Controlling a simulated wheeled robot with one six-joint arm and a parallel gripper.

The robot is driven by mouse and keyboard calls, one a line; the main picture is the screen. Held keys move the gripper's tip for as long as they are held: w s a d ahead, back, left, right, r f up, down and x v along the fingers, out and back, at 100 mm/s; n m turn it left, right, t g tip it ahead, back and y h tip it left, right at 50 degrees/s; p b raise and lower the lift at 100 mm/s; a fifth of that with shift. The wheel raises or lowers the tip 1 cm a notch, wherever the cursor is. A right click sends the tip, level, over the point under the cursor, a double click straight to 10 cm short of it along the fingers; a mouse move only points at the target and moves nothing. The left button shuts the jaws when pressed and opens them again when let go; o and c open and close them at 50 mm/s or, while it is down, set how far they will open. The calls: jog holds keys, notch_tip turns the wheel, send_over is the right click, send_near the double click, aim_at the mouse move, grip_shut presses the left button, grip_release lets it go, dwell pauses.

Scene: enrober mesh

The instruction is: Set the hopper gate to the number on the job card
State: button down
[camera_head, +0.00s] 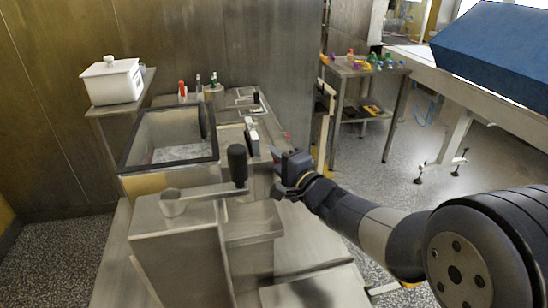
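A steel machine (183,248) stands in front of me. On its top is a flat metal arm with an upright black handle (237,163) at its right end and a round metal hub (172,203) at its left. I cannot tell whether this is the hopper gate lever. My gripper (277,176) is just right of the black handle and appears apart from it. Its fingers are small and dark, so whether they are open is unclear. No job card or number is readable. A small pale upright object (252,138) stands behind the handle.
A black-framed glass-topped bin (170,168) sits behind the machine. A white lidded box (110,81) stands on a shelf at the back left. A side table (352,70) with coloured items and a bench with a blue block (500,50) are right. Speckled floor between is open.

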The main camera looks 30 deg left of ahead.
jog(key=shift+s+d, duration=0.55)
jog(key=shift+s, duration=0.05)
jog(key=c, duration=1.2)
grip_release()
jog(key=v, duration=1)
jog(key=shift+s+d, duration=0.2)
jog(key=shift+d, duration=0.15)
jog(key=shift+a, duration=0.1)
